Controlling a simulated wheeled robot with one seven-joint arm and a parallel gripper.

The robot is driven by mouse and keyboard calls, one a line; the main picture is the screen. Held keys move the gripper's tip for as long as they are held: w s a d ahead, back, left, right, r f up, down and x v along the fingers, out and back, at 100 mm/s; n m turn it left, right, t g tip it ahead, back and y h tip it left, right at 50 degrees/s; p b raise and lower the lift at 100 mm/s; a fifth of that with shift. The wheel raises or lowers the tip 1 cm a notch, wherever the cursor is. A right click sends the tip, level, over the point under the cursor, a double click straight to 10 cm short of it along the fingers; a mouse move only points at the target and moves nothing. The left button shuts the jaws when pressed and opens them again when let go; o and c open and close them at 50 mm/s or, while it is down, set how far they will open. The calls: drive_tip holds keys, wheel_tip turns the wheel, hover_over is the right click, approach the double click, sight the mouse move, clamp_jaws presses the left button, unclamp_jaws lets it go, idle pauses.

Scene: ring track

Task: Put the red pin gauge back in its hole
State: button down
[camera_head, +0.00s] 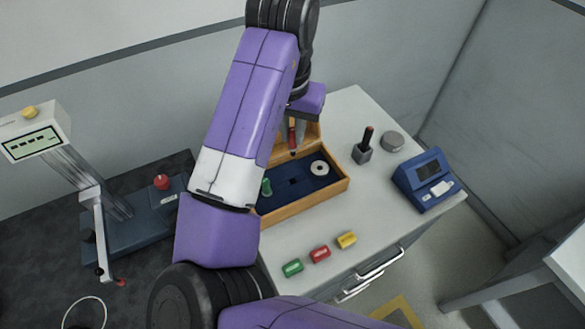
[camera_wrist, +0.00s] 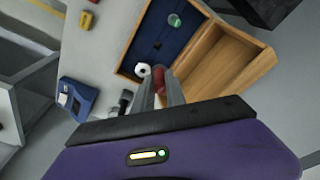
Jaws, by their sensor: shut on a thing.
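My gripper (camera_head: 297,128) is shut on the red pin gauge (camera_head: 292,138) and holds it above the back part of an open wooden box (camera_head: 310,201). In the wrist view the red pin gauge (camera_wrist: 159,78) shows between the fingers (camera_wrist: 162,90). The box has a blue insert (camera_head: 293,193) with dark holes in it. A green pin gauge (camera_head: 266,187) stands in the insert, and a white ring (camera_head: 319,168) lies on its right side. My arm hides the box's left part in the head view. The pin's lower tip appears clear of the insert.
A small grey holder with a dark, red-topped tool (camera_head: 364,146), a grey disc (camera_head: 392,140) and a blue meter (camera_head: 422,180) stand to the right. Green (camera_head: 292,268), red (camera_head: 320,254) and yellow (camera_head: 346,239) blocks lie in front. A measuring stand (camera_head: 88,190) is at the left.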

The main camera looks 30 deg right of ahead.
wheel_tip(320, 180, down, 12)
drive_tip(key=shift+f+p, duration=0.25)
drive_tip(key=shift+p, duration=0.65)
drive_tip(key=shift+f, duration=0.1)
drive_tip(key=shift+f, duration=0.1)
drive_tip(key=c, duration=1.4)
unclamp_jaws()
drive_tip(key=shift+o, duration=0.2)
drive_tip(key=shift+b, duration=0.35)
